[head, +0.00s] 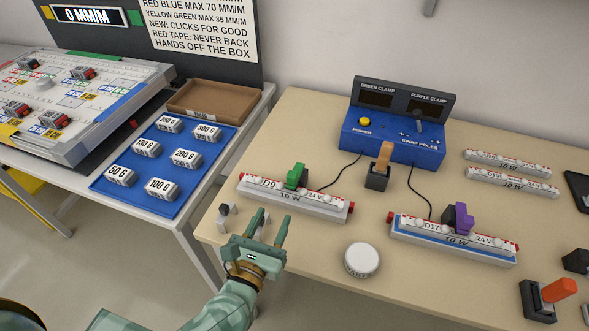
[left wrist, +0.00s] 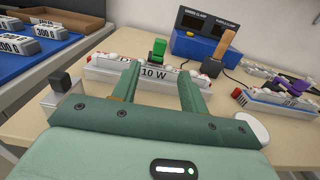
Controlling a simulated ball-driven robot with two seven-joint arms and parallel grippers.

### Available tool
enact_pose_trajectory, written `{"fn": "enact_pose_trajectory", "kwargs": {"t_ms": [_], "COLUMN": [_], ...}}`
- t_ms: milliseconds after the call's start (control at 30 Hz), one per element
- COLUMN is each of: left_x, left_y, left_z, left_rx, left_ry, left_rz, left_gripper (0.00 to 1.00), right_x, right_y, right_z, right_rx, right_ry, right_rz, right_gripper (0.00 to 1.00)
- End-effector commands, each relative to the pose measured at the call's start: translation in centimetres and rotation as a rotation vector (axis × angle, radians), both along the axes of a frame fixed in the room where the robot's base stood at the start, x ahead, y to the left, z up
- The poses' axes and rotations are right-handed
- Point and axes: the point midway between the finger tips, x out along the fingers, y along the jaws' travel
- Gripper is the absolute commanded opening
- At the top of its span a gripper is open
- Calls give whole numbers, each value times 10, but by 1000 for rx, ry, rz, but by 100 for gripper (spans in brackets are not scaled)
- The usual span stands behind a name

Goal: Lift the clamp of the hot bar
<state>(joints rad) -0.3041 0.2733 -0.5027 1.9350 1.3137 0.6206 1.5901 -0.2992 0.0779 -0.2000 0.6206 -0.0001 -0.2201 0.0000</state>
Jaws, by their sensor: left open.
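A white bar marked D9, 10 W and 24 V (head: 320,207) lies on the table with a green clamp (head: 296,175) on it. A second bar marked D17 (head: 480,253), with blue edging, carries a purple clamp (head: 461,217). A cable runs behind each bar. I cannot tell which bar is hot. My left gripper (head: 271,222) is open and empty, in front of the D9 bar. In the left wrist view, the green clamp (left wrist: 158,49) stands beyond and between the open fingers (left wrist: 159,80), apart from them. My right gripper is in neither view.
A blue box (head: 385,140) with dark displays stands behind. A wooden-handled black block (head: 378,177) is between the bars. A white round WASTE lid (head: 362,258) is at the front edge. A small grey block (head: 227,217) sits left of my gripper. Two spare bars (head: 512,183) lie right.

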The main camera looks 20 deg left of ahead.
Motion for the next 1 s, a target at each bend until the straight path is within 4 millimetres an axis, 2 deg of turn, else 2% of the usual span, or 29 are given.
{"fn": "enact_pose_trajectory", "kwargs": {"t_ms": [167, 400, 600, 800, 1000], "left_x": [37, 99, 137, 153, 154], "left_y": [-1, -4, -5, -6, -6], "left_z": [3, 2, 1, 1, 1], "left_rx": [3, 6, 7, 8, 8], "left_ry": [-5, -5, -4, -3, -3], "left_rz": [1, -1, -2, -2, -3], "left_gripper": [44, 44, 44, 44, 44], "right_x": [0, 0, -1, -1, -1], "right_y": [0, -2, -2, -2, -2], "right_z": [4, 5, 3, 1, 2], "right_rx": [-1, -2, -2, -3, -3], "right_ry": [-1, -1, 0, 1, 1], "right_rz": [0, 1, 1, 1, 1], "right_gripper": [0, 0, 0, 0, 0]}}
